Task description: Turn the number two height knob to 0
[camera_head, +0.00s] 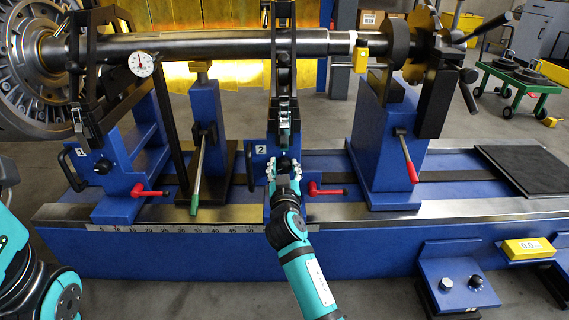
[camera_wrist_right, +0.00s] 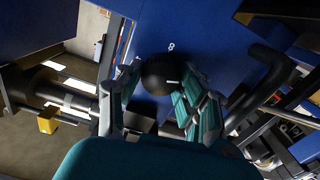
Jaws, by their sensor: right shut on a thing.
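The number two support (camera_head: 258,190) is a blue block with a white "2" plate, standing on the machine bed in the middle of the head view. Its height knob (camera_wrist_right: 160,75) is a round black knob with a white pointer line, seen in the right wrist view. A digit on the blue face above it looks like 8. My right gripper (camera_head: 284,172) reaches up to the block's front. Its fingers (camera_wrist_right: 160,100) lie on both sides of the knob, shut on it. In the head view the gripper mostly hides the knob. My left gripper is not in view.
Red-handled levers stick out beside the number two block (camera_head: 325,190) and the number one support (camera_head: 148,192). A black loop handle (camera_head: 252,168) is left of my gripper. A green-handled lever (camera_head: 197,180) stands further left. A long shaft (camera_head: 200,46) runs above.

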